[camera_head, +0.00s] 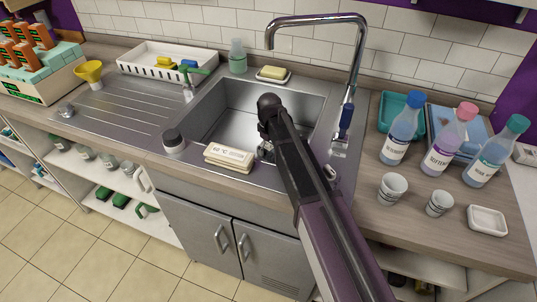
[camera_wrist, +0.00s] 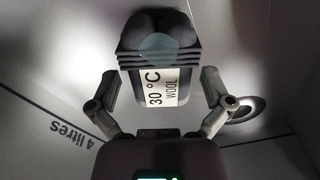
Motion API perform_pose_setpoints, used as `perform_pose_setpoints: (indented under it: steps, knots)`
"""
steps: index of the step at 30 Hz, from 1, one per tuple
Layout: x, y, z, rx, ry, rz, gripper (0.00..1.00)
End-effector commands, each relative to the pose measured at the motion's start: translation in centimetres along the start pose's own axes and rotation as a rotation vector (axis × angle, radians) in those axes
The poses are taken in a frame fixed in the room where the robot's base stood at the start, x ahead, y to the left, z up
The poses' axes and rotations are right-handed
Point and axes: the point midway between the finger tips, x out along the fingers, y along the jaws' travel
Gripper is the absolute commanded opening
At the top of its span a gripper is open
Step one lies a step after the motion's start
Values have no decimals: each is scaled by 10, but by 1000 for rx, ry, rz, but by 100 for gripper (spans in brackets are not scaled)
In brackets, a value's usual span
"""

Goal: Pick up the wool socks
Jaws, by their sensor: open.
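The wool socks (camera_wrist: 160,48) are a dark grey folded bundle with a white label reading "30 °C WOOL", at the top middle of the wrist view. They lie in the sink basin (camera_head: 222,112); in the head view my arm hides them. My gripper (camera_wrist: 159,80) is open, with one finger on each side of the label end of the bundle. I cannot tell whether either finger touches it. In the head view a small part of my gripper shows low in the basin, behind my arm.
A cream bundle (camera_head: 229,157) with a temperature label lies on the sink's front rim, beside a dark-topped jar (camera_head: 174,141). The tap (camera_head: 352,80) rises at the back right. Bottles (camera_head: 402,128) and cups (camera_head: 392,189) stand right. A drain (camera_wrist: 246,108) shows beside the right finger.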

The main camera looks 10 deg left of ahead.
Motion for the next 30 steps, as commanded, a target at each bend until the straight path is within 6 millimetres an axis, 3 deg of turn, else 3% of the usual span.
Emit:
perform_pose_setpoints:
  steps: [15, 16, 21, 23, 30]
  knots:
    - [0, -1, 0, -1, 0, 0, 100]
    - [0, -1, 0, -1, 0, 0, 97]
    - [0, -1, 0, -1, 0, 0, 46]
    - [0, -1, 0, -1, 0, 0, 31]
    - [0, -1, 0, -1, 0, 0, 31]
